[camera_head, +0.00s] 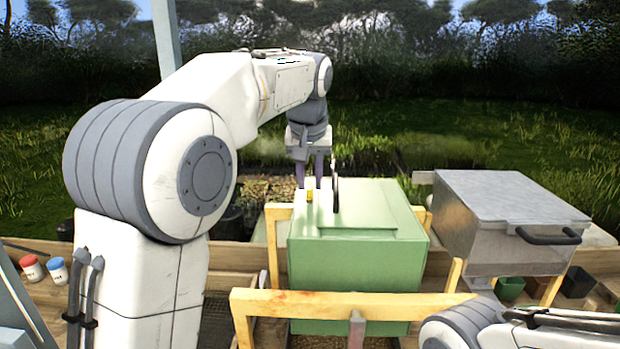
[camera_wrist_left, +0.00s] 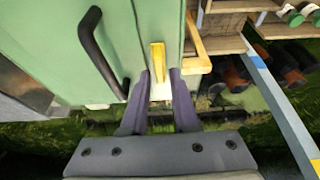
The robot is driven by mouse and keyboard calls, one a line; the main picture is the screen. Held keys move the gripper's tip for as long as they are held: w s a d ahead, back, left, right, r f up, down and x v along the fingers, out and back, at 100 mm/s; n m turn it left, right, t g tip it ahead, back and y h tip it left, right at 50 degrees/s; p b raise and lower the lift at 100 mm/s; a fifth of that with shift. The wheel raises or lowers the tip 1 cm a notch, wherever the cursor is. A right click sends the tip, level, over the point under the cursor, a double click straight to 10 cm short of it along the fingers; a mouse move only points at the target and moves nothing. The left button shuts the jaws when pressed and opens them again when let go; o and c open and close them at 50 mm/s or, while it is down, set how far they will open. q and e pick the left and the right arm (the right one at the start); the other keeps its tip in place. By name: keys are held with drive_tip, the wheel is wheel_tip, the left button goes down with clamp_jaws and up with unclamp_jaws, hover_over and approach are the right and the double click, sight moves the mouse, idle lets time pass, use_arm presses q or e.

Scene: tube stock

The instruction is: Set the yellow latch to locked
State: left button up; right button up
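The yellow latch (camera_head: 309,184) sits on top of the green box (camera_head: 350,255), towards its left far corner. In the left wrist view the latch (camera_wrist_left: 157,55) is a narrow yellow bar on a white plate (camera_wrist_left: 161,91). My left gripper (camera_head: 309,170) points down at it from above. In the left wrist view the gripper (camera_wrist_left: 160,73) is open, its two fingers either side of the white plate, with the tips close to the latch's near end. I cannot tell whether they touch it. My right gripper is out of view; only part of that arm shows at lower right.
A black handle (camera_head: 336,190) stands upright on the box beside the latch. The box rests in a yellow wooden frame (camera_head: 345,304). A metal box (camera_head: 505,215) with a dark handle is to the right. Small jars (camera_head: 57,270) stand at the left.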

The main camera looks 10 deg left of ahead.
use_arm(q)
clamp_jaws()
drive_tip(key=shift+m, duration=0.3)
drive_tip(key=m, duration=0.1)
drive_tip(key=m+h+p, duration=0.1)
drive_tip(key=m, duration=0.1)
drive_tip(key=shift+d+r+m+h, duration=0.15)
drive_tip(key=shift+d+m+h, duration=0.1)
drive_tip(key=shift+m+h, duration=0.05)
drive_tip(key=m+p, duration=0.1)
drive_tip(key=m, duration=0.1)
drive_tip(key=m+h, duration=0.1)
drive_tip(key=m, duration=0.1)
drive_tip(key=shift+d+h+p, duration=0.3)
drive_tip(key=shift+d+p, duration=0.05)
drive_tip(key=shift+p, duration=0.05)
drive_tip(key=m, duration=0.1)
drive_tip(key=m+g+h+p, duration=0.1)
drive_tip(key=m, duration=0.3)
drive_tip(key=shift+s+d+g+p, duration=0.3)
drive_tip(key=shift+g, duration=0.1)
drive_tip(key=m, duration=0.1)
drive_tip(key=m+g+p, duration=0.1)
drive_tip(key=m, duration=0.1)
drive_tip(key=m+h, duration=0.1)
drive_tip(key=shift+s+d+m+g+p, duration=0.15)
drive_tip(key=shift+s+m+g+p, duration=0.15)
drive_tip(key=shift+m+p, duration=0.1)
drive_tip(key=shift+o, duration=2.1)
unclamp_jaws()
